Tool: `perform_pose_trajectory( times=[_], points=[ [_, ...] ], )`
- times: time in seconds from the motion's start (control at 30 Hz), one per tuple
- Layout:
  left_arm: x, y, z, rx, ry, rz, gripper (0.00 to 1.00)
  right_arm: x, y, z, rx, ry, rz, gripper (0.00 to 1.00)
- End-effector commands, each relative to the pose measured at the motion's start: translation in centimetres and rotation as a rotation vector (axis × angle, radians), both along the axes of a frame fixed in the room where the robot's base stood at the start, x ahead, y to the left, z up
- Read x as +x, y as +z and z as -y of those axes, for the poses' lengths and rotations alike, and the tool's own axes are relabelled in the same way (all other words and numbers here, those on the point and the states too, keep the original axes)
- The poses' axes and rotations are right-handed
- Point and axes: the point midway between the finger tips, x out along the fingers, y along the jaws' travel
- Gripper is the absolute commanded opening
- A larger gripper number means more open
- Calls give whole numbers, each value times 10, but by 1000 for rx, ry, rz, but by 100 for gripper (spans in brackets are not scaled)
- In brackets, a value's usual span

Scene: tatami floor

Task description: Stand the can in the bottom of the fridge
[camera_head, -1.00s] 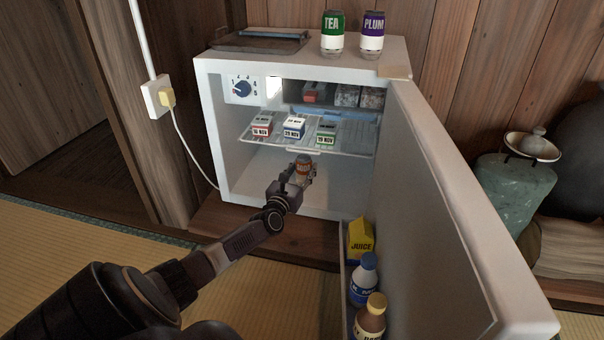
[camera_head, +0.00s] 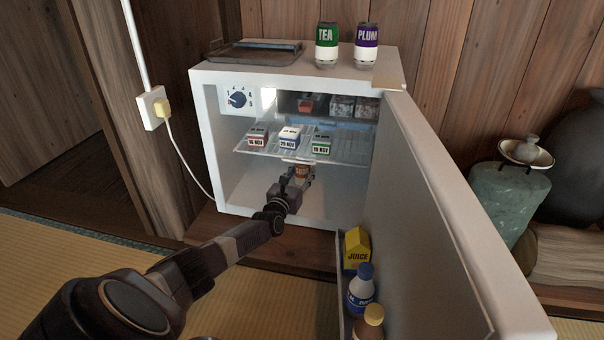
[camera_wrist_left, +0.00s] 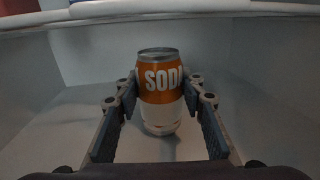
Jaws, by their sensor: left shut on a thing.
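The orange and white SODA can (camera_head: 302,172) is inside the open fridge (camera_head: 206,130), below the wire shelf. My left gripper (camera_head: 298,180) is shut on it, with the arm reaching in from the lower left. In the left wrist view the can (camera_wrist_left: 160,88) is upright between the two fingers (camera_wrist_left: 160,100), which press its sides. The fridge's bottom (camera_wrist_left: 75,125) shows around it. I cannot tell whether the can's base touches the bottom. My right gripper is not in view.
The wire shelf (camera_head: 345,156) above holds several dated cartons. The open door (camera_head: 430,200) stands at the right, with a juice carton (camera_head: 356,250) and bottles in its rack. TEA (camera_head: 327,45) and PLUM (camera_head: 366,46) cans stand on top. The fridge's bottom is otherwise clear.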

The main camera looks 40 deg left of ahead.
Motion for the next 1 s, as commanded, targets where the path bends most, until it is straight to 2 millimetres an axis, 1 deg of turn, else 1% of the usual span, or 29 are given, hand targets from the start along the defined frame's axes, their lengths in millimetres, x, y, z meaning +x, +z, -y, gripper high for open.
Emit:
perform_pose_trajectory(
  times=[0.07, 0.1, 0.27, 0.67, 0.77, 1.0],
  points=[
    [0, 1, 0, 1, 0, 3, 6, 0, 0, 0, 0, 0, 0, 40],
    [0, 1, 0, 1, 0, 3, 39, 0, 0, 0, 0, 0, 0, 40],
    [0, 1, 0, 1, 0, 2, 56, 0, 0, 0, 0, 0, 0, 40],
    [-3, -2, 2, -1, -2, -3, 57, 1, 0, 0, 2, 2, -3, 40],
    [-9, -4, 5, -5, -2, -4, 57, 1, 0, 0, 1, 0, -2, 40],
    [-34, -3, 14, -3, -3, -3, 57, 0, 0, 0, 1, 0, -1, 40]
  ],
)
